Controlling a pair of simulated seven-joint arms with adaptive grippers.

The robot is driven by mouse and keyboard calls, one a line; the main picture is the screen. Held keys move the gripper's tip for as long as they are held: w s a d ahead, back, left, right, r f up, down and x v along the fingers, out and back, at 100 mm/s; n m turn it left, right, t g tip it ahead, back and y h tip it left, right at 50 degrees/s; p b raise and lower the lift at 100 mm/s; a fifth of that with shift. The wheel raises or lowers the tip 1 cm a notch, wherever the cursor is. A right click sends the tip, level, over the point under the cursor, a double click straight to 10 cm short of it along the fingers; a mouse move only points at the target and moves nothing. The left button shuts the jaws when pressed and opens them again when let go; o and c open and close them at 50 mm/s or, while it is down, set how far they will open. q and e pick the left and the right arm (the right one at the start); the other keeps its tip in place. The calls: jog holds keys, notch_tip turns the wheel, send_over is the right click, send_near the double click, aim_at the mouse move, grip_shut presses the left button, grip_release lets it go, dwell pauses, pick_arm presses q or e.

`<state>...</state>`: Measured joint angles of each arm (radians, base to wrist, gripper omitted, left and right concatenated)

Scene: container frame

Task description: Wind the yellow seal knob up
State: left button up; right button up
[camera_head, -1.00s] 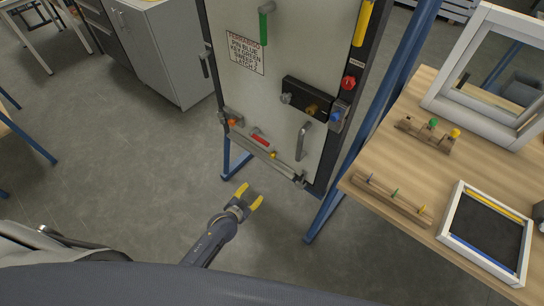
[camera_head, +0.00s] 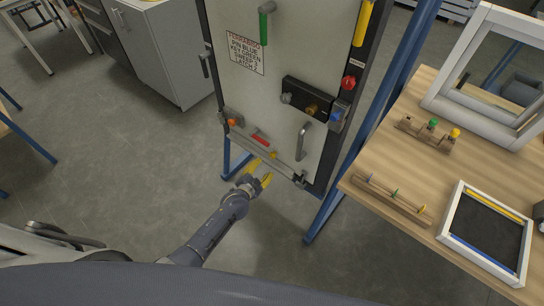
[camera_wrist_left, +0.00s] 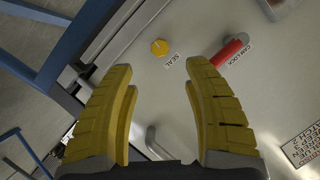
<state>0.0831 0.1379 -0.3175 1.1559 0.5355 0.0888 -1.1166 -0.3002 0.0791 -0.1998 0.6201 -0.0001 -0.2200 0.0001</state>
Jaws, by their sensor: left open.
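The yellow seal knob (camera_head: 273,155) is small and sits low on the pale door panel, near its bottom edge. In the left wrist view the knob (camera_wrist_left: 159,47) shows clearly beside a "SEAL" label, ahead of and between the fingertips. My left gripper (camera_head: 262,171) has yellow fingers and is open and empty. It is just below and in front of the knob, apart from it. In the left wrist view its two fingers (camera_wrist_left: 160,75) frame the knob from either side. My right gripper is not in these views.
A red cam lock handle (camera_wrist_left: 233,50) is close to the knob; it also shows in the head view (camera_head: 260,140). A grey door handle (camera_head: 302,142) stands out to the right. A metal bar (camera_head: 262,153) runs along the panel's bottom. A wooden table (camera_head: 370,155) is at right.

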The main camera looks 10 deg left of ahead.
aim_at(271, 157)
pick_arm(q)
jog(key=x, duration=0.7)
jog(key=shift+w+f, duration=0.1)
jog(key=shift+w, duration=0.3)
jog(key=shift+w+d+f, duration=0.35)
jog(key=shift+w+d, duration=0.05)
jog(key=shift+w, duration=0.25)
jog(key=shift+w+f, duration=0.1)
jog(key=shift+w, duration=0.45)
jog(key=shift+w, duration=0.15)
grip_shut()
